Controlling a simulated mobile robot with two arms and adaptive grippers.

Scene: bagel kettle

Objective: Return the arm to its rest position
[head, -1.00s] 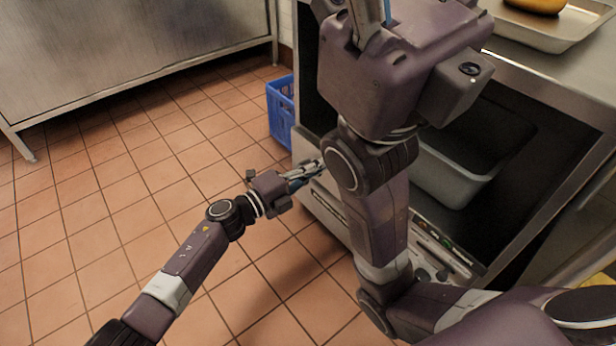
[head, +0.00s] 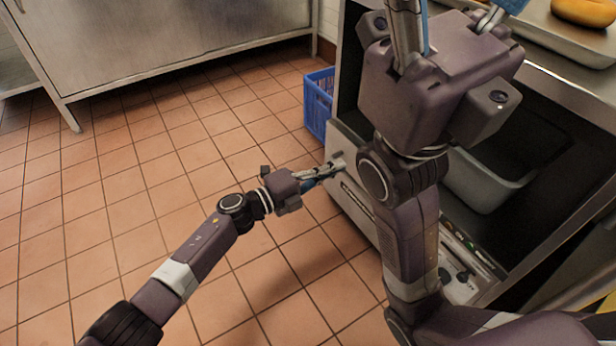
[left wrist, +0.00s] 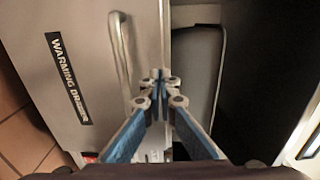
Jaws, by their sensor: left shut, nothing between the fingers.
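My left arm comes in from the lower left in the head view. Its gripper (head: 338,166) is shut and empty, held in front of the oven-like steel unit near the drawer front. In the left wrist view the two blue-and-grey fingers (left wrist: 160,82) meet at their tips. Behind them are a panel labelled "WARMING DRAWER" (left wrist: 70,78) and a bar handle (left wrist: 124,58). My right arm fills the centre right of the head view, bent upward. Its gripper (head: 440,62) points up, and its fingertips are cut off by the top edge.
The unit's open cavity holds a grey pan (head: 490,186) behind my right arm. A blue crate (head: 319,104) stands on the floor by the unit. A tray (head: 560,38) with a bagel (head: 583,11) sits on top. A steel cabinet (head: 150,45) stands at the back. Tiled floor at left is clear.

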